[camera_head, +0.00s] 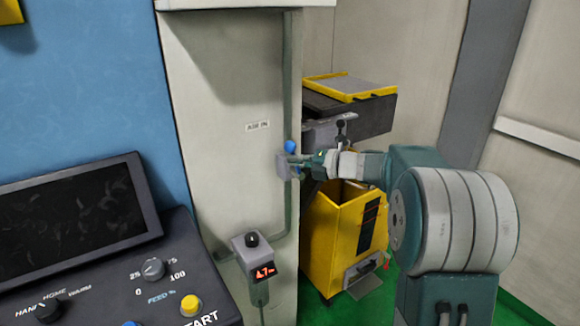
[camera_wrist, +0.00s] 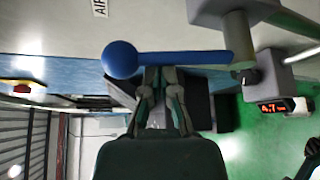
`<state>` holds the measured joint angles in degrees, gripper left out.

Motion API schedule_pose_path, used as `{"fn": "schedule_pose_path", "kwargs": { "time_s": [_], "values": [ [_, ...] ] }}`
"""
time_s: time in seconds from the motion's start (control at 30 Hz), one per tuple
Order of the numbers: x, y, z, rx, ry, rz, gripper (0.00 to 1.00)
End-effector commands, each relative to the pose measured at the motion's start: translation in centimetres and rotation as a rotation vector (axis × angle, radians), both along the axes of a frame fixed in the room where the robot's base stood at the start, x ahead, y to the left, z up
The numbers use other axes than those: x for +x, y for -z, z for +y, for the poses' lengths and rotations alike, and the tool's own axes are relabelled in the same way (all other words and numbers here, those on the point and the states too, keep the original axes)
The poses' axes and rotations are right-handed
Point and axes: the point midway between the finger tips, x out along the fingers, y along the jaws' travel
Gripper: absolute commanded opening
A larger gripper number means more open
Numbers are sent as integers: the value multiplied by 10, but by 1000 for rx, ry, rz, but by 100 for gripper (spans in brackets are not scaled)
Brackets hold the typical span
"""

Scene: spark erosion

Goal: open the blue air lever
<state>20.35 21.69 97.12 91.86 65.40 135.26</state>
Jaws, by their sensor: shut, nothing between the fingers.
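The blue air lever shows in the wrist view as a straight blue bar (camera_wrist: 190,58) with a round ball at its left end. Its right end meets a grey valve fitting (camera_wrist: 238,40). In the head view only a small blue part of the lever (camera_head: 291,147) shows, on the side of the pale column; the rest is hidden. My gripper (camera_wrist: 163,72) is shut and empty, its fingertips right by the bar between ball and fitting. I cannot tell whether they touch. In the head view my gripper (camera_head: 299,160) is beside the grey valve body (camera_head: 283,165).
A grey box with a black knob and a red display (camera_head: 264,271) sits low on the column. A yellow cart (camera_head: 338,235) stands behind my gripper, and a dark shelf with a yellow-rimmed tray (camera_head: 350,88) is above. A control panel (camera_head: 110,275) is at left.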

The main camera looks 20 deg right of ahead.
Motion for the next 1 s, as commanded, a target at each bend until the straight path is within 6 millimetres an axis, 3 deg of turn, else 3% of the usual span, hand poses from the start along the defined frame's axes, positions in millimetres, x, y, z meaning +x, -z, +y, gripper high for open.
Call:
{"fn": "schedule_pose_path", "kwargs": {
  "time_s": [0.4,1.0],
  "values": [
    [5,-4,-15,-3,2,-1,0],
    [6,-5,-18,-3,2,-2,0]
  ]
}}
